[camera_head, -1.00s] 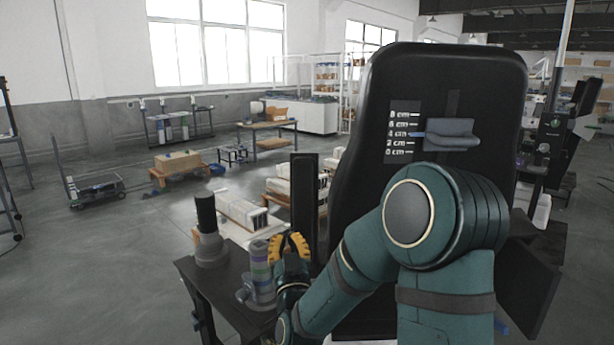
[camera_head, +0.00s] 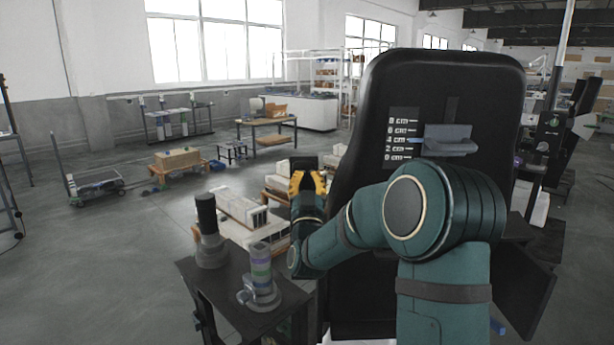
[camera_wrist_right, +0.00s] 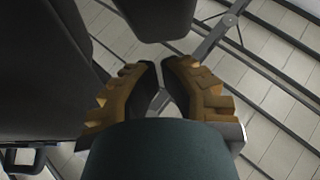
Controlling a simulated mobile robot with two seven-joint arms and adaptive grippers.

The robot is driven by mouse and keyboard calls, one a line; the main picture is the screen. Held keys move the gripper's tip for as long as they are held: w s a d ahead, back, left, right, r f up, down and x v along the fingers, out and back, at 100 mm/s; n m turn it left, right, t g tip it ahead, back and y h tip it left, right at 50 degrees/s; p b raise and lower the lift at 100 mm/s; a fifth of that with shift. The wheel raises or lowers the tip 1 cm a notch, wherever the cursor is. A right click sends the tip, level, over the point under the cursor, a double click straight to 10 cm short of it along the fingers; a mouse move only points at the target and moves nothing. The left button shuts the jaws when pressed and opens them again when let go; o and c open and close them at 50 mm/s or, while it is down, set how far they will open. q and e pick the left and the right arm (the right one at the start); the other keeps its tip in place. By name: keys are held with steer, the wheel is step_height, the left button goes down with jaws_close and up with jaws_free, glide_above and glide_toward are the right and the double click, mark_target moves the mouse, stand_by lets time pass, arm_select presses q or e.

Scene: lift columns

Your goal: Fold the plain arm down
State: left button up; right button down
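A black seat-like backrest (camera_head: 350,255) stands in front of me. A plain dark upright arm (camera_head: 306,162) stands at its left side; only its top shows above my right gripper, and its lower part is hidden. My right gripper (camera_head: 307,180), with yellow-brown fingers, is in front of that arm. In the right wrist view its fingertips (camera_wrist_right: 160,66) are close together with only a slim gap and nothing visible between them. A dark rounded end (camera_wrist_right: 155,14), probably of the arm, lies just beyond them; contact is unclear. My left gripper is out of view.
The backrest carries a grey pad (camera_head: 449,140) beside a centimetre scale (camera_head: 402,135). A dark low table (camera_head: 232,292) at the front left holds a black-topped grey post (camera_head: 208,232) and a banded column (camera_head: 261,270). Open floor lies further left.

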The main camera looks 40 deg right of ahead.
steer(key=shift+w+d+f, duration=0.15)
steer(key=shift+w+d, duration=0.45)
steer(key=shift+w, duration=0.1)
steer(key=shift+w, duration=0.1)
